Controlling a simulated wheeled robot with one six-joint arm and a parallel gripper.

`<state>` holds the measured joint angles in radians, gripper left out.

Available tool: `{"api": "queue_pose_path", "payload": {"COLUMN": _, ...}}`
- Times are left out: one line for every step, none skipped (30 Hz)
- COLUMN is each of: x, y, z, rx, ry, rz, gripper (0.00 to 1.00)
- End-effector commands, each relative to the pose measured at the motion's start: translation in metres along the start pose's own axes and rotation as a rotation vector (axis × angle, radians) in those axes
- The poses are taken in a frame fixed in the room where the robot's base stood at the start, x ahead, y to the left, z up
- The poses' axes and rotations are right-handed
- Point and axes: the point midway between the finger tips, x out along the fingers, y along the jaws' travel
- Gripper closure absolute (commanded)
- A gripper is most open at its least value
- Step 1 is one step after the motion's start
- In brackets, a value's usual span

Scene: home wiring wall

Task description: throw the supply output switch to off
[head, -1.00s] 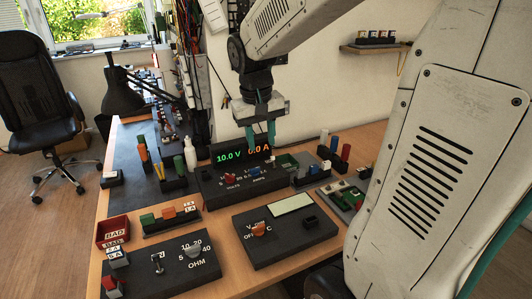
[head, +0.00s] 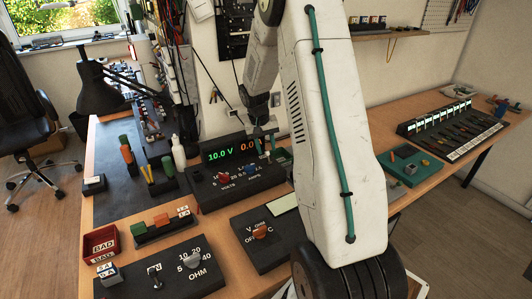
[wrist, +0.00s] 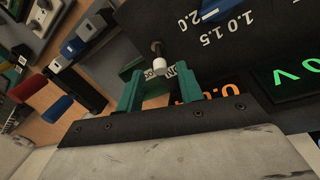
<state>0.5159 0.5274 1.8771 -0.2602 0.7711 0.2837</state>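The power supply (head: 205,197) is a black box with a lit display reading 10.0 V, a red knob (head: 223,177) and a blue knob (head: 251,169). In the wrist view its panel (wrist: 275,45) appears upside down. The output switch (wrist: 160,63) is a small metal lever with a white tip. A partly covered label lies beside it, and I cannot tell its setting. My gripper (wrist: 159,80) is open, its two green fingers apart, with the lever's tip between or just ahead of the fingertips. In the head view my gripper (head: 263,138) is at the supply's right end, partly hidden by my arm.
A meter with an orange knob (head: 260,232) and an OHM box (head: 205,274) stand in front of the supply. A white bottle (head: 179,153) stands to its left. Blocks in dark holders (wrist: 85,35) lie close beside the gripper. A red BAD bin (head: 101,246) is at the front left.

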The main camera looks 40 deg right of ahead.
Motion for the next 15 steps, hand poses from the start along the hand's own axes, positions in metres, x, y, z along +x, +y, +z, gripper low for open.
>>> {"api": "queue_pose_path", "payload": {"x": 0.009, "y": 0.000, "z": 0.001, "rx": 0.000, "ry": -0.004, "rz": 0.000, "gripper": 0.63}}
{"api": "queue_pose_path", "payload": {"x": 0.013, "y": -0.001, "z": 0.001, "rx": -0.001, "ry": -0.003, "rz": 0.000, "gripper": 0.63}}
{"api": "queue_pose_path", "payload": {"x": 0.017, "y": -0.001, "z": 0.001, "rx": -0.001, "ry": -0.002, "rz": 0.000, "gripper": 0.63}}
{"api": "queue_pose_path", "payload": {"x": 0.020, "y": -0.001, "z": 0.001, "rx": -0.001, "ry": -0.002, "rz": 0.000, "gripper": 0.63}}
{"api": "queue_pose_path", "payload": {"x": 0.023, "y": -0.001, "z": 0.001, "rx": -0.002, "ry": -0.002, "rz": 0.000, "gripper": 0.63}}
{"api": "queue_pose_path", "payload": {"x": 0.026, "y": -0.002, "z": 0.001, "rx": -0.003, "ry": -0.001, "rz": 0.000, "gripper": 0.63}}
{"api": "queue_pose_path", "payload": {"x": 0.028, "y": -0.002, "z": 0.000, "rx": -0.003, "ry": 0.000, "rz": 0.000, "gripper": 0.63}}
{"api": "queue_pose_path", "payload": {"x": 0.029, "y": -0.002, "z": 0.000, "rx": -0.003, "ry": 0.000, "rz": 0.000, "gripper": 0.63}}
{"api": "queue_pose_path", "payload": {"x": 0.030, "y": -0.002, "z": 0.000, "rx": -0.004, "ry": 0.001, "rz": 0.000, "gripper": 0.63}}
{"api": "queue_pose_path", "payload": {"x": 0.030, "y": -0.002, "z": 0.000, "rx": -0.004, "ry": 0.001, "rz": 0.000, "gripper": 0.63}}
{"api": "queue_pose_path", "payload": {"x": 0.031, "y": -0.003, "z": 0.000, "rx": -0.005, "ry": 0.001, "rz": 0.000, "gripper": 0.63}}
{"api": "queue_pose_path", "payload": {"x": 0.031, "y": -0.003, "z": 0.000, "rx": -0.005, "ry": 0.001, "rz": 0.000, "gripper": 0.63}}
{"api": "queue_pose_path", "payload": {"x": 0.031, "y": -0.003, "z": 0.000, "rx": -0.005, "ry": 0.001, "rz": 0.000, "gripper": 0.63}}
{"api": "queue_pose_path", "payload": {"x": 0.031, "y": -0.003, "z": 0.000, "rx": -0.005, "ry": 0.001, "rz": 0.000, "gripper": 0.63}}
{"api": "queue_pose_path", "payload": {"x": 0.031, "y": -0.003, "z": 0.000, "rx": -0.005, "ry": 0.001, "rz": 0.000, "gripper": 0.63}}
